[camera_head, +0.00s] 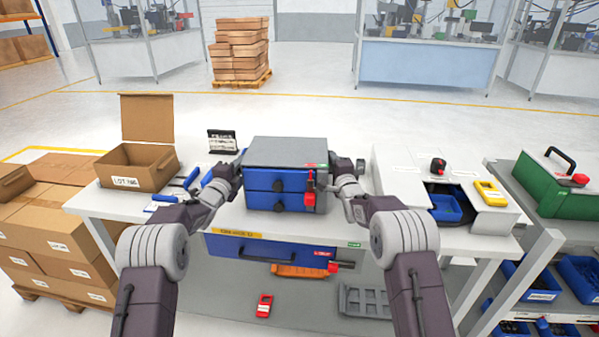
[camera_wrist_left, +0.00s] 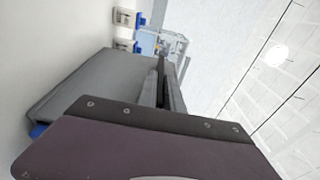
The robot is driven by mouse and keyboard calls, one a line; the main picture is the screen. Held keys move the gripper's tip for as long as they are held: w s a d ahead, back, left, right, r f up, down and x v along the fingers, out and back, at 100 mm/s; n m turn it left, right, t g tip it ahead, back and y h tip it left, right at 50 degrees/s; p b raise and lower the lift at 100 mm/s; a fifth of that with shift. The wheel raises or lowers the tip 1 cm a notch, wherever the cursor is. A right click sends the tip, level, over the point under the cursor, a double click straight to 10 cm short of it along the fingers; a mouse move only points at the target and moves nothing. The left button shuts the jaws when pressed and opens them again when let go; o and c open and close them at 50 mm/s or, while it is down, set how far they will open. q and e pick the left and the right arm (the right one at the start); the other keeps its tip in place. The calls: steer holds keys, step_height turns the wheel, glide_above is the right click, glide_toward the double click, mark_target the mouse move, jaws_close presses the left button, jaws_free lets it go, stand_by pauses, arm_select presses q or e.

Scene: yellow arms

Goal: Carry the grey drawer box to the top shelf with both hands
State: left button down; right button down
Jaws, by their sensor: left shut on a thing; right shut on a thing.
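The grey drawer box (camera_head: 288,150), with two blue drawer fronts and dark round knobs, is upright over the middle of the white workbench. I cannot tell whether its underside touches the bench. My left gripper (camera_head: 239,160) is shut on its left side, and my right gripper (camera_head: 334,165) is shut on its right side. A red tag or lock hangs at the front right edge of the box. In the left wrist view, the grey top of the box (camera_wrist_left: 75,84) shows beside my dark gripper body; the fingertip contact is mostly hidden.
An open cardboard box (camera_head: 135,168) and blue-handled tools lie left on the bench. A white stand with a blue bin (camera_head: 445,207) and yellow meter (camera_head: 489,192) is to the right. A shelf rack at far right holds a green case (camera_head: 555,187) on top and blue bins below.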

stand_by(0.5)
